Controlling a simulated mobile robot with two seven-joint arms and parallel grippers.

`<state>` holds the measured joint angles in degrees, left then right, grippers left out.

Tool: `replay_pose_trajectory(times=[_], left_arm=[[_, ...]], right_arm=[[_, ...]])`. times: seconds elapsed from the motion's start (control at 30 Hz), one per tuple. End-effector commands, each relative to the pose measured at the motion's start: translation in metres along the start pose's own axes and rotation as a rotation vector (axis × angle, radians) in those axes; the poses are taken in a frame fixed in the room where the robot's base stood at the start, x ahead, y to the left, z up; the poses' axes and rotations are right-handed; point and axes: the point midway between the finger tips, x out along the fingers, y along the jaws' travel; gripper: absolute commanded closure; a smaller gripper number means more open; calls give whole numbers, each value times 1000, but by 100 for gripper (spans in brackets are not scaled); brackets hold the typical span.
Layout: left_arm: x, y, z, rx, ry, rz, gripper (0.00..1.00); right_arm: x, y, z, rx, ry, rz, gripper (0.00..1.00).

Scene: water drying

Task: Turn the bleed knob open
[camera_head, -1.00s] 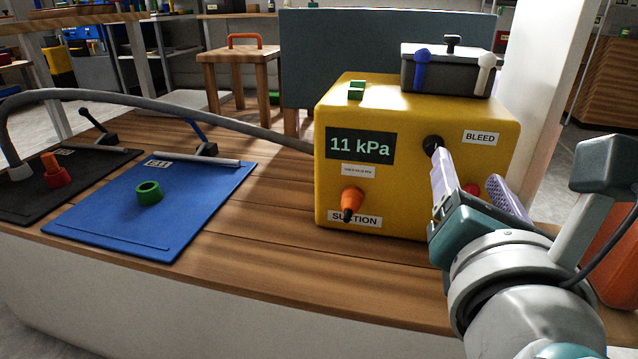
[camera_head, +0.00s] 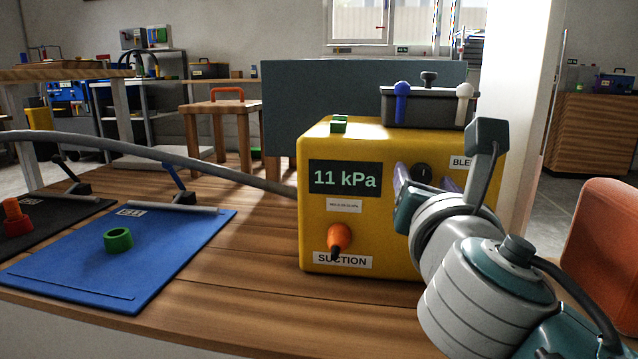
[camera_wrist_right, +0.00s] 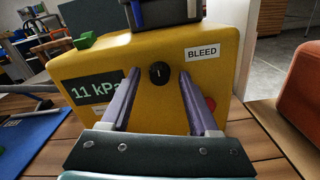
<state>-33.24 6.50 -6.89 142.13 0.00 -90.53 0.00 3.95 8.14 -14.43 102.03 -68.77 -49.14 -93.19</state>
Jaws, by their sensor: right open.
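The yellow box (camera_head: 400,250) stands on the wooden bench and its display reads 11 kPa. The black bleed knob (camera_head: 423,172) is on its front face, left of the BLEED label (camera_head: 461,162). In the right wrist view the knob (camera_wrist_right: 159,74) sits between and beyond the fingers of my right gripper (camera_wrist_right: 158,82), which is open and empty. In the head view the right gripper (camera_head: 428,180) is at the box front, partly hidden by its own wrist. An orange suction knob (camera_head: 339,238) is at lower left on the box. My left gripper is not in view.
A dark case (camera_head: 428,108) and a green block (camera_head: 339,124) sit on top of the box. A grey hose (camera_head: 150,155) enters from the left. A blue mat (camera_head: 130,255) with a green ring (camera_head: 118,240) lies left. An orange object (camera_head: 605,235) is at far right.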

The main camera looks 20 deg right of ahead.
Motion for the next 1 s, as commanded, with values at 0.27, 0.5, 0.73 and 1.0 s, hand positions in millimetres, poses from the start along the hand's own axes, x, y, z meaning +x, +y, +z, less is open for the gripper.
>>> replay_pose_trajectory(times=[0.27,0.5,0.73,1.0], left_arm=[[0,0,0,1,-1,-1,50],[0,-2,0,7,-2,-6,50],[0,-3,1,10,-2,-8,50],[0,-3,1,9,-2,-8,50]], right_arm=[[0,0,0,-1,0,0,46],[0,0,0,-1,1,0,73],[0,0,0,-1,1,0,99],[0,0,0,0,1,0,100]])
